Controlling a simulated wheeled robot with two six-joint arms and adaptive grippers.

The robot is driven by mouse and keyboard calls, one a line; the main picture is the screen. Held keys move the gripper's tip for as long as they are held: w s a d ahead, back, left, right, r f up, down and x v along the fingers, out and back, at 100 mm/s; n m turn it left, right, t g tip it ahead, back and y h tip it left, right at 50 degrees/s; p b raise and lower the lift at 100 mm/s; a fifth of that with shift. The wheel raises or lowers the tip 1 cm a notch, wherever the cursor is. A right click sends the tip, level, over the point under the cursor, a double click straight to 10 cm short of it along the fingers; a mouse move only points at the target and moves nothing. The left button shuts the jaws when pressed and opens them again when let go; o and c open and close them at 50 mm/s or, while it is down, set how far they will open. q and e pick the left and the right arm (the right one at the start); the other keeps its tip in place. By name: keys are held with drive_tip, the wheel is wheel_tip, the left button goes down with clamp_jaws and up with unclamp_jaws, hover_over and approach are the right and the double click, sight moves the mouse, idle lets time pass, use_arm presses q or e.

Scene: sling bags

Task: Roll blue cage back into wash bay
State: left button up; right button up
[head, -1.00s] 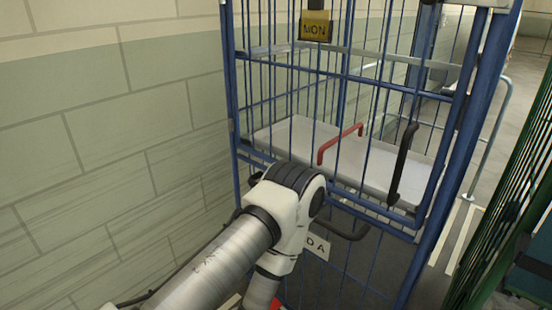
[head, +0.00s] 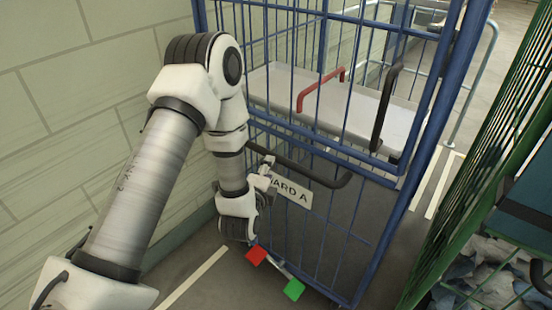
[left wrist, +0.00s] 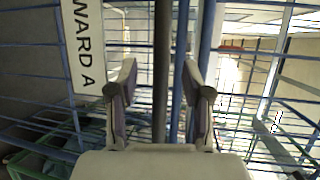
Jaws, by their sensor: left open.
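The blue cage (head: 410,195) is a tall blue wire roll cage standing beside the wall. A black handle (head: 318,179) runs across its lower front, above a white "WARD A" sign (head: 293,192). My left gripper (head: 268,166) is close to the left part of this handle, partly hidden by my wrist. In the left wrist view the gripper (left wrist: 159,82) is open, its fingers on either side of a dark bar (left wrist: 161,70) that looks like the handle. I cannot tell if they touch. The sign also shows there sideways (left wrist: 82,45). The right gripper is not in view.
A red pedal (head: 256,255) and a green pedal (head: 294,290) sit at the cage's foot. The cage has a grey shelf (head: 350,108), a red handle (head: 318,88) and a black upright handle (head: 382,110). A green cage (head: 470,180) stands close at right. A tiled wall (head: 80,100) is at left.

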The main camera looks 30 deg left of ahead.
use_arm(q)
drive_tip(key=x, duration=0.7)
drive_tip(key=shift+w+r+p, duration=0.1)
drive_tip(key=shift+w+p, duration=0.2)
drive_tip(key=shift+p, duration=0.1)
drive_tip(key=shift+d, duration=0.1)
drive_tip(key=shift+c, duration=0.3)
clamp_jaws()
